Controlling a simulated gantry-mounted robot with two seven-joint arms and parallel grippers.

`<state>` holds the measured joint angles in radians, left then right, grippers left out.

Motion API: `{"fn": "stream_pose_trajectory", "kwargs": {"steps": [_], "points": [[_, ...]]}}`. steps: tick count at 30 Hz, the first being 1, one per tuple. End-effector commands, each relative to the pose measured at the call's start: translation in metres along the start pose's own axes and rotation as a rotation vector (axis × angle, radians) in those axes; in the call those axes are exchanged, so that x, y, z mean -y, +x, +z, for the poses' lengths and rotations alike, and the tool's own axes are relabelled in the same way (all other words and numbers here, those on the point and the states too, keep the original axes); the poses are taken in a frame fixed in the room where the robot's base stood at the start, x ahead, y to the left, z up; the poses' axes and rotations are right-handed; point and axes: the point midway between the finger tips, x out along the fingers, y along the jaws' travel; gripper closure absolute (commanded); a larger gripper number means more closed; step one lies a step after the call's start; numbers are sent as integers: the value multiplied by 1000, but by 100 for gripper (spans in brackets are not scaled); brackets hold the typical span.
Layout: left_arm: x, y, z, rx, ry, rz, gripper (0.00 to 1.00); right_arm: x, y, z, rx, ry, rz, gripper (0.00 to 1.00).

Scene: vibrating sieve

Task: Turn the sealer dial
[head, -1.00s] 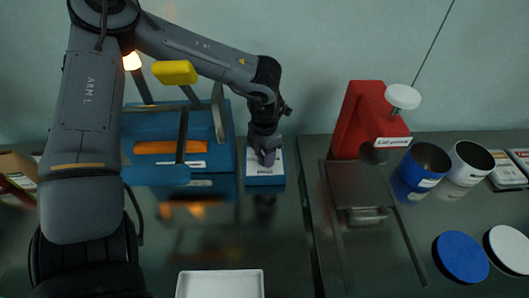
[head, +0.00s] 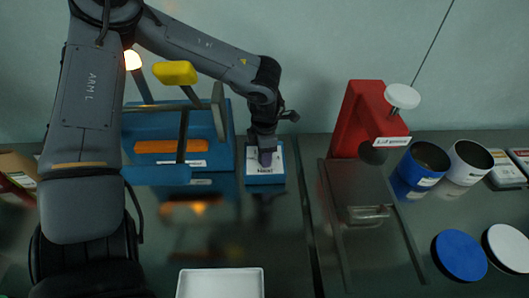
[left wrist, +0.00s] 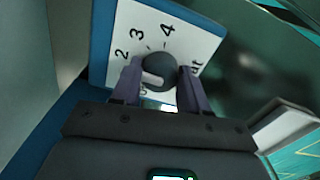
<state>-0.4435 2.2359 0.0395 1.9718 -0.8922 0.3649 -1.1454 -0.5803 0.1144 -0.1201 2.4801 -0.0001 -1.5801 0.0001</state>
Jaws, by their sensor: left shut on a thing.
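The sealer dial (left wrist: 158,70) is a dark round knob on a white face plate with printed numbers (left wrist: 185,38), seen in the left wrist view. The plate sits on a small blue box (head: 265,180) at the right end of the blue sealer (head: 215,135). My left gripper (left wrist: 158,88) is shut on the dial, one finger on each side. In the head view, my left gripper (head: 265,157) points down at the plate and mostly hides the dial. My right gripper is not in view.
A yellow-handled lever (head: 175,73) rises over the sealer. A white tray (head: 220,284) lies in front. A red press (head: 358,120) stands to the right, with blue (head: 424,165) and white (head: 470,163) containers and round lids (head: 461,256) beyond it.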

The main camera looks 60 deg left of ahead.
Motion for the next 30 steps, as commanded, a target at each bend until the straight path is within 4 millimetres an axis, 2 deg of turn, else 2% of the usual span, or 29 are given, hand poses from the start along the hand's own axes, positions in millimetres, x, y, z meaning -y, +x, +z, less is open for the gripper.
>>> {"fn": "stream_pose_trajectory", "kwargs": {"steps": [5, 6, 10, 18, 22, 26, 30], "points": [[0, 0, 0, 0, 0, 0, 86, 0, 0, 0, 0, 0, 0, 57], [0, 0, 0, 0, 0, 0, 50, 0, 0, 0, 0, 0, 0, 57], [0, 0, 0, 0, -1, 0, 31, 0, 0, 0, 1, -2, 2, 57], [0, -1, 0, 0, -1, 0, 31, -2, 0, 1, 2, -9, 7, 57], [0, -7, 1, 2, -1, 1, 31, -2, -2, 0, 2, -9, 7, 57], [0, -22, 1, 2, -1, 1, 31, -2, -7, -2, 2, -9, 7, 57], [0, -47, 1, 4, -1, 2, 31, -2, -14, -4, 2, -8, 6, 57]]}}
